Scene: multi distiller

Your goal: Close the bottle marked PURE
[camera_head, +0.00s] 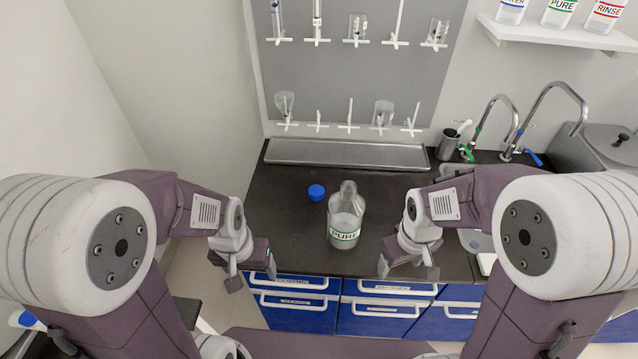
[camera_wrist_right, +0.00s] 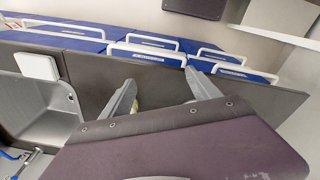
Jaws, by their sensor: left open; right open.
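The bottle marked PURE (camera_head: 345,218) stands upright on the dark counter, in the middle of the head view. It is clear, with a green-lettered white label, and its neck is uncapped. A blue cap (camera_head: 316,192) lies on the counter to the left of the bottle and a little behind it. My left gripper (camera_head: 253,280) is open and empty at the counter's front edge, left of the bottle. My right gripper (camera_head: 408,270) is open and empty near the front edge, right of the bottle. In the right wrist view, its two fingers (camera_wrist_right: 160,95) are spread apart.
A grey tray (camera_head: 346,153) lies along the back wall under a pegboard (camera_head: 360,60) of glassware. A metal cup (camera_head: 447,145), taps (camera_head: 515,130) and a sink are at the right. A shelf (camera_head: 560,35) holds more bottles, one also marked PURE (camera_head: 557,12). Blue drawers (camera_head: 380,310) are below.

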